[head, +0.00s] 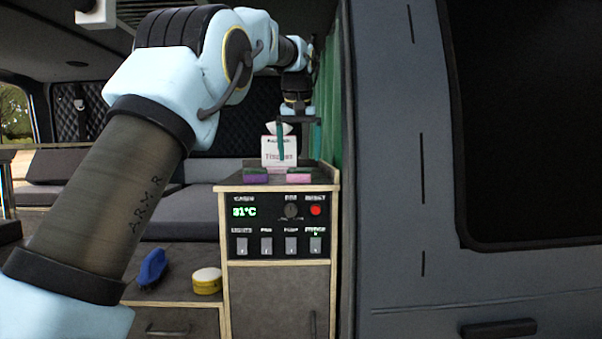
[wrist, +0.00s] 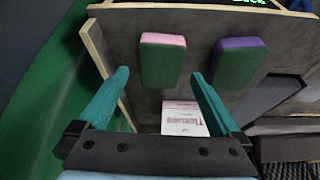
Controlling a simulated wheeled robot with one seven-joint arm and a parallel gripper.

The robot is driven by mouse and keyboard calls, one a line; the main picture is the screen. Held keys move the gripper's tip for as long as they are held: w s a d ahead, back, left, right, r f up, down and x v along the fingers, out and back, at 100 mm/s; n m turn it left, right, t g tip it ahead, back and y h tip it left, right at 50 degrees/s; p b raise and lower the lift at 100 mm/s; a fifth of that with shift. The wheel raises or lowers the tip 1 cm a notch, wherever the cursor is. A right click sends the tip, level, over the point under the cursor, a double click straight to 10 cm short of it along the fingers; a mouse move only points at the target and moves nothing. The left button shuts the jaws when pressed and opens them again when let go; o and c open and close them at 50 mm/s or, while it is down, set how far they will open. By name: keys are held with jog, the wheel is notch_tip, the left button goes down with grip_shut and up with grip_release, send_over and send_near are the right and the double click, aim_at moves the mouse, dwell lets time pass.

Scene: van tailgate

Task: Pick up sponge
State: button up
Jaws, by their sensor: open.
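Two sponges lie on the cabinet top near its front edge. One is green with a pink side; it shows in the head view (head: 299,175) and at upper centre in the wrist view (wrist: 162,62). The other is green with a purple side, left of it in the head view (head: 256,175) and right of it in the wrist view (wrist: 237,64). My gripper (head: 299,154) is open and empty above the cabinet top, fingers pointing down. In the wrist view my gripper (wrist: 160,74) has its teal fingertips either side of the pink-sided sponge, apparently above it.
A tissue box (head: 279,152) stands behind the sponges, close to my fingers. The cabinet (head: 277,285) has a front control panel. A green curtain (head: 329,100) hangs close on the right. A blue brush (head: 152,268) and yellow tin (head: 207,281) sit on a lower surface.

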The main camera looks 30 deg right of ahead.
aim_at(300, 169)
jog(key=p+x, duration=0.1)
jog(key=x, duration=0.3)
jog(key=shift+w+d, duration=0.1)
jog(key=shift+w, duration=0.1)
jog(key=shift+c, duration=0.2)
jog(key=c, duration=1.1)
notch_tip(300, 169, up, 8)
jog(key=shift+f, duration=0.1)
jog(key=shift+r, duration=1)
